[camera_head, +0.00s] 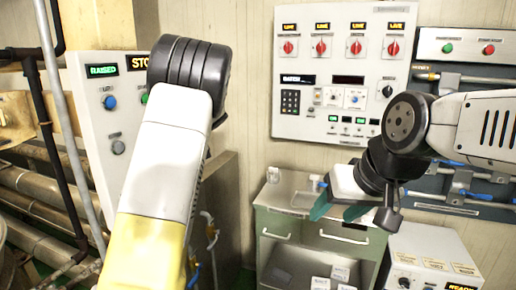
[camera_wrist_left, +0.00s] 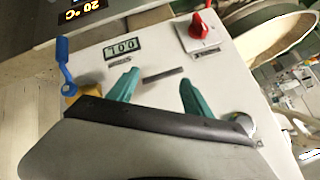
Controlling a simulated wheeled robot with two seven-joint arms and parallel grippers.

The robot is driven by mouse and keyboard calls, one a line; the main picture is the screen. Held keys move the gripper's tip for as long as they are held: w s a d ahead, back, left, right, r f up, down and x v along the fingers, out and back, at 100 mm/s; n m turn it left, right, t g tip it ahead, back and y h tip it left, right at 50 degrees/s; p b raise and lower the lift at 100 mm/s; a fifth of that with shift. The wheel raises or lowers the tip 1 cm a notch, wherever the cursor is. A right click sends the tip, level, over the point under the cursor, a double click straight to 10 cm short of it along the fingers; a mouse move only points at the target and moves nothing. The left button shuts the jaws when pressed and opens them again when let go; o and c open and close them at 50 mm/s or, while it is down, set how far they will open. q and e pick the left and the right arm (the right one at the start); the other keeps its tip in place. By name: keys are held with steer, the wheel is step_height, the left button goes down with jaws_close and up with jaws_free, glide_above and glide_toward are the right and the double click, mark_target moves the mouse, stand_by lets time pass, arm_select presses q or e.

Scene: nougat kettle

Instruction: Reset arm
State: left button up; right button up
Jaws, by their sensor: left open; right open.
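My right gripper (camera_head: 340,208) hangs in front of the green cabinet in the head view, with its two teal fingers apart and nothing seen between them. My left arm rises from the bottom of the head view, and its gripper is hidden there. In the left wrist view my left gripper (camera_wrist_left: 159,90) shows two teal fingers spread apart and empty. They are in front of a white control box (camera_wrist_left: 225,75) with a red knob (camera_wrist_left: 202,31) and a "100" display (camera_wrist_left: 122,49). I cannot tell whether the fingers touch it.
A wall panel (camera_head: 342,105) with several red knobs hangs at the back. A grey panel with a "RAISED" display (camera_head: 103,70) stands at left, beside pipes (camera_head: 38,185). The green cabinet (camera_head: 275,228) has a shelf or drawer with small packets. A white box (camera_head: 432,252) stands at lower right.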

arm_select(q)
steer(key=s+d+r+m+t+h, duration=0.1)
steer(key=s+d+m+h, duration=0.2)
steer(key=s, duration=0.7)
steer(key=s+d+r+m+t+h, duration=0.2)
steer(key=s+d+m+h, duration=0.1)
steer(key=s+d, duration=0.5)
steer(key=s+d+r+m+t+h, duration=0.1)
steer(key=s+d+m+h, duration=0.2)
steer(key=s, duration=1)
steer(key=d+h, duration=0.2)
steer(key=d, duration=0.1)
steer(key=shift+s+d+r+t, duration=0.15)
steer(key=shift+s+r+t, duration=0.15)
steer(key=shift+s, duration=0.1)
